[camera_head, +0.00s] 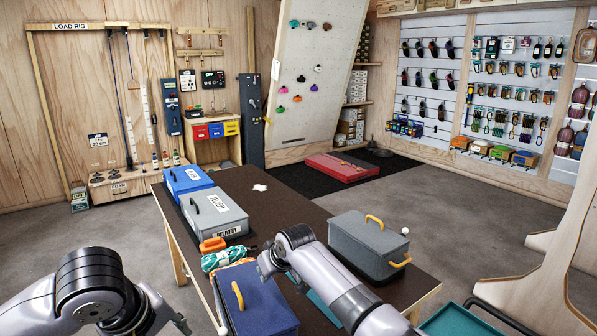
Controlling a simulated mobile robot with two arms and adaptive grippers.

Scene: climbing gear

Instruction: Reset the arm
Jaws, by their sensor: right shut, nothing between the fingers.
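My right arm reaches in from the lower right and bends over the near part of the dark table (285,205). Its gripper (266,268) is mostly hidden by the wrist, beside the dark blue case with a yellow handle (258,306). It is shut with nothing held. My left arm (92,285) is at the lower left, off the table. Only a small dark part of what may be my left gripper (180,323) shows at the bottom edge, so its jaws cannot be made out.
A blue box (187,179), a grey delivery box (216,212), an orange-handled item (212,244) and a teal rope bundle (222,259) line the table's left side. A grey case (368,243) stands at the right. The table's middle is clear except a small white item (260,187).

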